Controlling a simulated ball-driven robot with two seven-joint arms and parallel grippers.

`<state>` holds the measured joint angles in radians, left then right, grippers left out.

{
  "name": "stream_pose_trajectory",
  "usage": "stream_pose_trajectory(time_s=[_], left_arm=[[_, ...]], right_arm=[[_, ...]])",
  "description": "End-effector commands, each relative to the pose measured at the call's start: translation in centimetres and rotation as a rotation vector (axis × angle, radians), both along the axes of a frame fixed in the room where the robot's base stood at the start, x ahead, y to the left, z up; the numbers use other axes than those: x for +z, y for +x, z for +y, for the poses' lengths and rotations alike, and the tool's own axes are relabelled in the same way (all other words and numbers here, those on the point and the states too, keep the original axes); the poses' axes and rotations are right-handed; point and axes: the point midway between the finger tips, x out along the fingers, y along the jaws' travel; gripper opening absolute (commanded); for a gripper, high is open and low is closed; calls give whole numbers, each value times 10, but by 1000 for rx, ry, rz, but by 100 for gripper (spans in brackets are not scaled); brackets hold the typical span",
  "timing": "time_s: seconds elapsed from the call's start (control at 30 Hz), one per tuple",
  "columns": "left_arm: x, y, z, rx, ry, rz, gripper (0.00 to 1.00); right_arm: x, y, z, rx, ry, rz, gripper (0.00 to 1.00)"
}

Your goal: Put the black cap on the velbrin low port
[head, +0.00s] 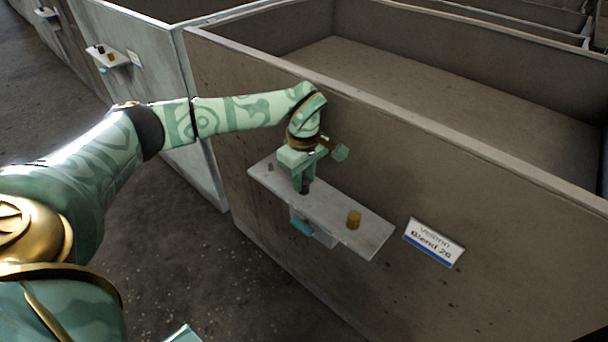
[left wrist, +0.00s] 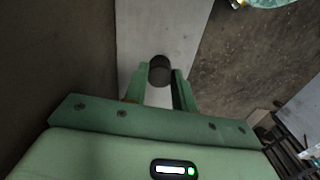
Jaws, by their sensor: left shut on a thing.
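My left gripper (head: 304,184) is over the left part of the grey shelf (head: 378,238) on the front wall of the nearest bin. It is shut on the black cap (head: 306,188), a small dark cylinder low between its fingers. The cap also shows between the fingertips in the left wrist view (left wrist: 159,71). I cannot tell whether the cap touches the shelf. The velbrin label (head: 433,242) is on the wall right of the shelf. A teal piece (head: 302,226) shows below the shelf's front edge; I cannot tell whether it is the low port. My right gripper is not in view.
A small dark spot or stub (head: 270,168) is near the shelf's left end. Another bin at upper left has a similar shelf (head: 106,58) with small items. Open floor lies below and left.

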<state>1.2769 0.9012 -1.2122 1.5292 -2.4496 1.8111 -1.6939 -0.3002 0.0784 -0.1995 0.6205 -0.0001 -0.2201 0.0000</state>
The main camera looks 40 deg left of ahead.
Motion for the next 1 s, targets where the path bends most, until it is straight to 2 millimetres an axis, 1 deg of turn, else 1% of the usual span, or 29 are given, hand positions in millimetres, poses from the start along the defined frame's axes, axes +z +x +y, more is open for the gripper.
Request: stream_pose_trajectory(time_s=[0.03,0.07,0.1,0.13,0.4,0.47,0.53,0.67,0.8,0.9,1.0], left_arm=[[-1,0,0,0,0,0,5],[0,0,0,0,0,0,34],[0,0,0,0,0,0,46],[0,0,0,0,0,0,52],[1,0,0,0,0,-1,52],[4,0,0,0,0,-2,52],[13,1,0,-1,0,-5,52],[43,1,0,0,0,-8,52],[85,1,0,1,0,-10,52],[111,1,0,1,1,-9,52],[133,1,0,0,0,-7,52]], right_arm=[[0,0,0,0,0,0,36],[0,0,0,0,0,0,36],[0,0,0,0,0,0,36],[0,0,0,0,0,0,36],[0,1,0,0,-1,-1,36],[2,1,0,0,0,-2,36],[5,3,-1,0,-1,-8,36],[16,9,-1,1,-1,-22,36],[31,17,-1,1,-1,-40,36],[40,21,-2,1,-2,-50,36],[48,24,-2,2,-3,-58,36]])
